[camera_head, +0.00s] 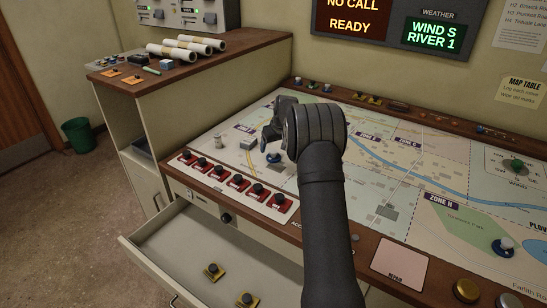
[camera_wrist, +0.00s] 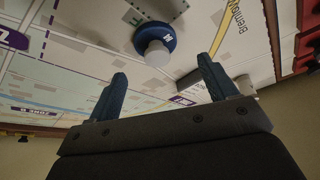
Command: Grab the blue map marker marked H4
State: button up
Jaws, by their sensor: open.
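A blue round marker with a pale knob (camera_wrist: 155,40) stands on the map table, just beyond my fingertips in the wrist view. Its small label is too blurred to read as H4. It also shows in the head view (camera_head: 273,158), under my gripper (camera_head: 270,140). My gripper (camera_wrist: 161,70) is open and empty, its two dark fingers apart, with the marker ahead of the gap between them and not held.
A row of red switches (camera_head: 237,182) lines the table's front left, above an open drawer (camera_head: 190,248) holding yellow-and-black pieces. A small grey cylinder (camera_head: 218,142) stands left of my gripper. Several small pieces sit along the back ledge (camera_head: 400,108). Rolled maps (camera_head: 185,47) lie on the side cabinet.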

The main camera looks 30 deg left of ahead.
aim_at(274, 151)
jog(key=x, duration=0.5)
jog(key=shift+d+f, duration=0.1)
jog(key=shift+d, duration=0.1)
jog(key=c, duration=1.1)
